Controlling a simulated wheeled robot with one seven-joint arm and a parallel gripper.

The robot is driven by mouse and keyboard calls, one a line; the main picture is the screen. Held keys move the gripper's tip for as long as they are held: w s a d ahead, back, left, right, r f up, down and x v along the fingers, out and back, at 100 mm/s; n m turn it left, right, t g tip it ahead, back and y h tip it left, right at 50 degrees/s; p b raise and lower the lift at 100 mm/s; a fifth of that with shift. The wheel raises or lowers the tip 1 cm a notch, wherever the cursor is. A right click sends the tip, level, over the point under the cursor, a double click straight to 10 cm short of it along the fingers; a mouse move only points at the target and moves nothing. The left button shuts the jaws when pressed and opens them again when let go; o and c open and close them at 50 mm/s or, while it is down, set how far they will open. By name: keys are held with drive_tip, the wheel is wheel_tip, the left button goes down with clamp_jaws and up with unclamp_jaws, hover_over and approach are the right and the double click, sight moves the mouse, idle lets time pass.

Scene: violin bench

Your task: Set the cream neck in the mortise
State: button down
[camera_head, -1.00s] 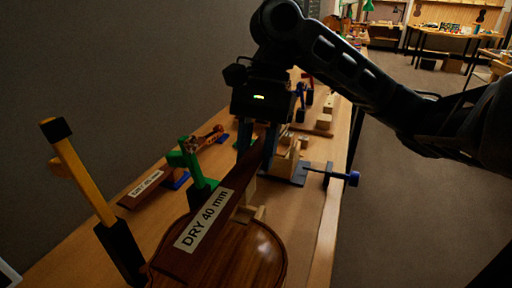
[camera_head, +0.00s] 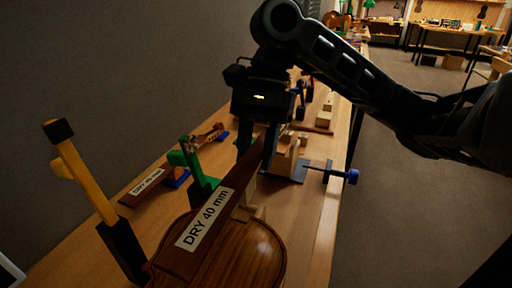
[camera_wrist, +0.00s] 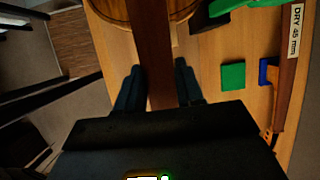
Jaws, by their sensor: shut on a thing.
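My gripper (camera_head: 258,150) is shut on a neck whose dark brown fingerboard (camera_head: 243,180) bears a "DRY 40 mm" label. In the wrist view the fingerboard (camera_wrist: 154,50) runs between my two fingers (camera_wrist: 158,80). A cream part (camera_head: 250,190) shows below the fingerboard, close to the near violin body. The fingerboard's labelled end lies over the brown violin body (camera_head: 255,258). The body also shows at the top of the wrist view (camera_wrist: 120,10). The mortise is hidden under the fingerboard, so I cannot tell whether the cream part is seated in it.
A yellow bar with a black end (camera_head: 88,185) stands left of the body. A green clamp (camera_head: 190,165) is close beside the fingerboard. Another labelled dark neck (camera_head: 147,185) lies on blue supports further left.

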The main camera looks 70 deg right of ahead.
drive_tip(key=shift+f, duration=0.45)
drive_tip(key=shift+f+b, duration=0.35)
drive_tip(key=shift+f, duration=1.05)
idle(1.3)
drive_tip(key=shift+f+b, duration=0.3)
drive_tip(key=shift+f, duration=0.05)
drive_tip(key=shift+f+b, duration=0.5)
drive_tip(key=shift+f, duration=0.35)
drive_tip(key=shift+r+p, duration=0.1)
drive_tip(key=shift+p, duration=0.25)
idle(0.4)
drive_tip(key=c, duration=0.6)
unclamp_jaws()
drive_tip(key=shift+c, duration=0.2)
